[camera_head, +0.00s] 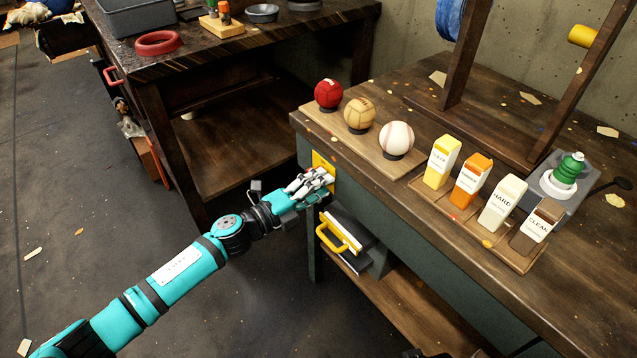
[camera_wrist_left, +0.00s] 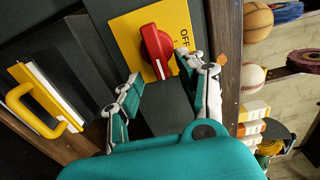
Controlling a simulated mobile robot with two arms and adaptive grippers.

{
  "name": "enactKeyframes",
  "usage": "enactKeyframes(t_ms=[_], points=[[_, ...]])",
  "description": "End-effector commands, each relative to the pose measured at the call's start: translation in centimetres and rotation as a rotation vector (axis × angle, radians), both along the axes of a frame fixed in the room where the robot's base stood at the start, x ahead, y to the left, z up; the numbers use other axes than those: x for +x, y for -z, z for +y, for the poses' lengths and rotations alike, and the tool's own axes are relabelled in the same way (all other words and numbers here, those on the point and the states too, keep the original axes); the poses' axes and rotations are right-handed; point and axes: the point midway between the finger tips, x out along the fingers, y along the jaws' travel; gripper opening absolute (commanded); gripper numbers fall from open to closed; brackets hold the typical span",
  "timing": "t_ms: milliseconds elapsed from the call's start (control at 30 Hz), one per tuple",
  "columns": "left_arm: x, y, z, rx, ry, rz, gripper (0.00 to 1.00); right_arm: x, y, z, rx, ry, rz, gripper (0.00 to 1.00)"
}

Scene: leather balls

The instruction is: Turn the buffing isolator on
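The buffing isolator is a red rotary knob (camera_wrist_left: 157,50) on a yellow plate (camera_wrist_left: 130,32) on the bench's front face. "OFF" is lettered on the plate to the knob's right in the left wrist view. I cannot tell whether a finger touches the knob. My right gripper is not in view.
A drawer with a yellow handle (camera_head: 338,238) is just below the isolator. On the bench top (camera_head: 480,130) stand a red ball (camera_head: 328,94), a tan ball (camera_head: 359,114), a baseball (camera_head: 397,138) and a rack of several labelled blocks (camera_head: 470,180). Another bench stands behind, at left.

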Motion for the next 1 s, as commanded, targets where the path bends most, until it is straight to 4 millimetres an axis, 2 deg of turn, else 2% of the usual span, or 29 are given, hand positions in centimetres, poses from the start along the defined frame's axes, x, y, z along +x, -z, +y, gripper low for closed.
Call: enactKeyframes(t_ms=[567,667,1000], points=[[-0.1,-0.3,0.4,-0.002,-0.003,-0.004,0.37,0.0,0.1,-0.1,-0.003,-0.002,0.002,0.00],[-0.8,-0.2,1.4,-0.001,-0.003,-0.003,0.37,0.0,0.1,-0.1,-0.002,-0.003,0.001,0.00],[-5.1,-0.1,7.1,-0.001,-0.002,-0.001,0.37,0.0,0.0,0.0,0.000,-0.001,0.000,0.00]])
